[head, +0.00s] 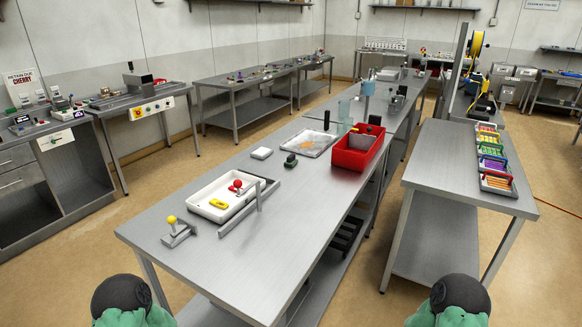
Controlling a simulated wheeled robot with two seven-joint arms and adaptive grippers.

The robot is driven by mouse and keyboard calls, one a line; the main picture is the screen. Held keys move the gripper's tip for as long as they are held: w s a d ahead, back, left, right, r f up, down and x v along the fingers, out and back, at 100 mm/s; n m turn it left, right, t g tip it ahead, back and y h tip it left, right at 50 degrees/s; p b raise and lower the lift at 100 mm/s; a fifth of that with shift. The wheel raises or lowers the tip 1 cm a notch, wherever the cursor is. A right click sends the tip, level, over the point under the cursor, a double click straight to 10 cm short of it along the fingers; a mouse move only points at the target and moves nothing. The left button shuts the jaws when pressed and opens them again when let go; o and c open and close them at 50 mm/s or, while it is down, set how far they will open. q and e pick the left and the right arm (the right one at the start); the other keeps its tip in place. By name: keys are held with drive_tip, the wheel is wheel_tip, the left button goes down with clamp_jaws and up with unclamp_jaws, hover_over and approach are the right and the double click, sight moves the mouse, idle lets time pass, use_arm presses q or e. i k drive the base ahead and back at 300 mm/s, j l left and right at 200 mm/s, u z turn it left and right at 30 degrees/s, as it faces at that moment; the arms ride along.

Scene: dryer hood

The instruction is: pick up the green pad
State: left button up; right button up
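A small dark green block (290,160), which may be the green pad, lies on the long steel table (285,240), between a small white block and a clear tray. At this size I cannot make out its exact shape. Neither of my grippers is in view. Only green and black parts of my own body show at the bottom edge, on the left and right, well short of the block.
A white tray (202,206) holds a red-knobbed part and a yellow piece. A yellow-knobbed stand (177,235), a white block (262,153), a clear tray (312,143) and a red bin (349,157) share the table. Its near end is bare. A side table (455,180) holds coloured bins.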

sight(291, 161)
drive_tip(key=k+u, duration=0.25)
drive_tip(key=u, duration=0.2)
drive_tip(key=k+j+u, duration=0.15)
drive_tip(key=u, duration=0.25)
drive_tip(key=i+l+u, duration=0.15)
drive_tip(key=l+u, duration=0.3)
drive_tip(key=l, duration=0.3)
drive_tip(key=i+l+u, duration=0.1)
drive_tip(key=l+u, duration=0.35)
drive_tip(key=l, duration=0.3)
